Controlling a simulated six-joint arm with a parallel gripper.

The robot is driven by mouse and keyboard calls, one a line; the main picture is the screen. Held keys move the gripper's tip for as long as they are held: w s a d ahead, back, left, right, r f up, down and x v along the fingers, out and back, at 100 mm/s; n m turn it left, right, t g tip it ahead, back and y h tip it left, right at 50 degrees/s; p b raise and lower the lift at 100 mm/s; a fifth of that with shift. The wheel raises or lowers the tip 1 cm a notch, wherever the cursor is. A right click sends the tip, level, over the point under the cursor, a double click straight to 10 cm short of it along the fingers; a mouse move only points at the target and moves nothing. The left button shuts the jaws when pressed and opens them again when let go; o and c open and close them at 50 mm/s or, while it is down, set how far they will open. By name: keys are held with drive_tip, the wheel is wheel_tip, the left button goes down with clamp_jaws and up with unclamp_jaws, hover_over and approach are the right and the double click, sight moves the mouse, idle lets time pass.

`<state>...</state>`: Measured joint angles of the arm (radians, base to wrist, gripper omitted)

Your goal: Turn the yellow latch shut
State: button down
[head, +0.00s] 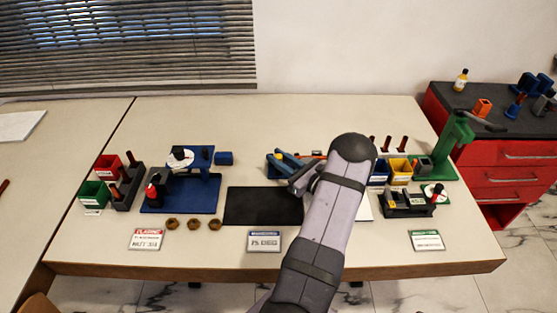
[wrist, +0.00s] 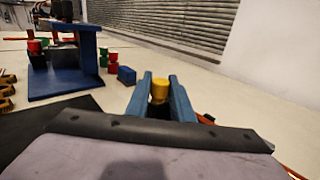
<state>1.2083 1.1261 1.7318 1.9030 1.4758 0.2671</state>
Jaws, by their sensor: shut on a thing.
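The yellow latch (wrist: 159,90) shows as a small yellow knob between the two blue fingers of my gripper (wrist: 160,86) in the wrist view. The fingers are shut on it, one on each side. In the head view, the latch (head: 279,156) is a small yellow spot at the tips of my gripper (head: 281,158), at the back middle of the table. The fingers and wrist hide what lies below the knob, so I cannot tell how far the latch is turned.
A blue rig (head: 190,200) stands to the left, with a small blue block (head: 224,158) beside it. A black mat (head: 262,206) lies in front of my gripper. Colored bins (head: 399,170) and a green stand (head: 455,145) are to the right. My arm covers the table's centre right.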

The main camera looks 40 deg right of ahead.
drive_tip(key=c, duration=1.5)
unclamp_jaws()
drive_tip(key=shift+c, duration=0.2)
drive_tip(key=shift+s+b, duration=0.9)
drive_tip(key=shift+s, duration=2.75)
drive_tip(key=shift+d, duration=0.1)
